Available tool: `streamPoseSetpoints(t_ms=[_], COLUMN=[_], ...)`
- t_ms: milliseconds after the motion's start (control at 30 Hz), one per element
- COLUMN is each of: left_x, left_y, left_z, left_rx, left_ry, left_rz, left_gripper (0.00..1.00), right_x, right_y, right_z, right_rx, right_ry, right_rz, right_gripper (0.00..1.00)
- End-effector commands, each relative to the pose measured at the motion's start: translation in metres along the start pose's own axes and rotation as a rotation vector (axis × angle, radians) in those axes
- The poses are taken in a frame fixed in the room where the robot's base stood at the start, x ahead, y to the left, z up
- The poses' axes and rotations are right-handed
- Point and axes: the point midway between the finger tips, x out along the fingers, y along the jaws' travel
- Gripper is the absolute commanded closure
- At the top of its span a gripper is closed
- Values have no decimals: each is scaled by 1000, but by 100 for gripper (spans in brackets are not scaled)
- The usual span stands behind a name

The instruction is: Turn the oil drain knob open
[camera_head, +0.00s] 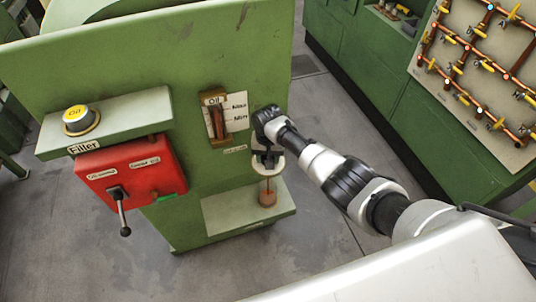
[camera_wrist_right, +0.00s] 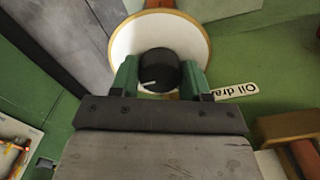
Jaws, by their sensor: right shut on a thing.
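The oil drain knob (camera_wrist_right: 158,72) is a black round knob with a white line mark, in front of a white round disc with a gold rim (camera_wrist_right: 187,40). A partly covered "Oil dra..." label (camera_wrist_right: 236,91) is beside it. My right gripper (camera_wrist_right: 160,78) has its two green fingers on either side of the knob and is shut on it. In the head view my right gripper (camera_head: 267,158) is at the disc on the green machine (camera_head: 215,60), and the knob is hidden behind it. My left gripper is not in view.
Below the disc, a reddish-brown container (camera_head: 267,198) stands on a pale ledge (camera_head: 222,214). An oil level gauge (camera_head: 217,118) is above left. A red box with a lever (camera_head: 130,168) and a filler shelf (camera_head: 105,122) are at left. A pipe panel (camera_head: 480,70) is at right.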

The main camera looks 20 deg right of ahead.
Motion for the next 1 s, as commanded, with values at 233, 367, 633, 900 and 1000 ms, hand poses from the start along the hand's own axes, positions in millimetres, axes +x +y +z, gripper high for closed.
streamPoseSetpoints(t_ms=[233,367,633,900,1000], left_x=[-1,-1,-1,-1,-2], left_y=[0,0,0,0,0], left_z=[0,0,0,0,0], left_rx=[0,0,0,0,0], left_ry=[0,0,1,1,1], left_rz=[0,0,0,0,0], left_gripper=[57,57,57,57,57], right_x=[-2,-2,-1,-3,-12], right_y=[0,0,0,0,0], right_z=[-2,-2,-1,-1,-1], right_rx=[10,10,9,8,7], right_ry=[5,5,3,2,3], right_rz=[-2,-2,-1,-1,-2], right_gripper=[78,78,28,28,28])
